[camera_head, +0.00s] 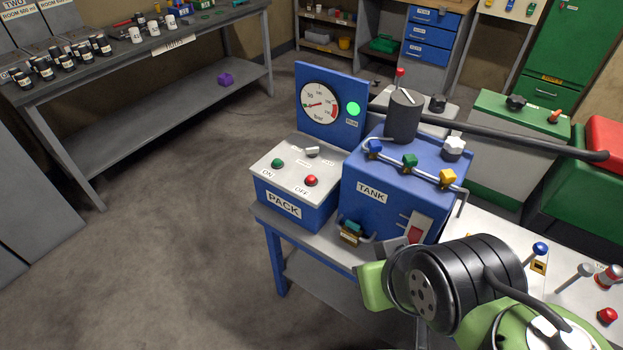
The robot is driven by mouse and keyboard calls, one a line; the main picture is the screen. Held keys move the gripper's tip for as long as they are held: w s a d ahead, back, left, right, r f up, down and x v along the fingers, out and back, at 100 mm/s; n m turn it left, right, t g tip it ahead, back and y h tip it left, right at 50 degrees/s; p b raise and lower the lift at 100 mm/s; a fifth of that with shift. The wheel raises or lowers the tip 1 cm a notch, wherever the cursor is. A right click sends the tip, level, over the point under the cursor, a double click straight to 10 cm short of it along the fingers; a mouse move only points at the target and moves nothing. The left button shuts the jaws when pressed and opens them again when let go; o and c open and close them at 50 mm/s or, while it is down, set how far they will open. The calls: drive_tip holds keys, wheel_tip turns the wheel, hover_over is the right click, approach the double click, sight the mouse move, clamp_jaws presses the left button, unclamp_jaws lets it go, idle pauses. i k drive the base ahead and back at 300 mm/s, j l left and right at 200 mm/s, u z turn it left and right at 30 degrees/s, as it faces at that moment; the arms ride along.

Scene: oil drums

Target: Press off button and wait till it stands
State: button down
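The red OFF button (311,181) is on the sloped light top of the blue PACK box (285,207), right of the green ON button (278,163). A small grey switch (312,152) sits behind them. The round bar gauge (320,106) stands on a blue panel behind the box. A bright green lamp (353,109) beside the dial looks lit. The gauge needle is too small to read exactly. My gripper (393,254) is low in front of the TANK box, to the right of and apart from the OFF button. Its fingers are largely hidden, so its opening is unclear.
The blue TANK box (372,194) stands right of PACK, with coloured valves and a dark cylinder (404,117) on top. A black hose (485,131) runs right from it. Knobs and a red button (607,315) are at the right. The floor at left is clear.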

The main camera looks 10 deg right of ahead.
sight(310, 179)
drive_tip(key=i+j+z, duration=0.1)
drive_tip(key=i+j, duration=0.2)
drive_tip(key=i+j+z, duration=0.15)
drive_tip(key=i+j, duration=0.15)
drive_tip(key=i+j+z, duration=0.1)
drive_tip(key=i+j, duration=0.15)
drive_tip(key=j, duration=0.25)
drive_tip(key=i+j+z, duration=0.1)
drive_tip(key=i+j, duration=0.2)
drive_tip(key=j, duration=0.15)
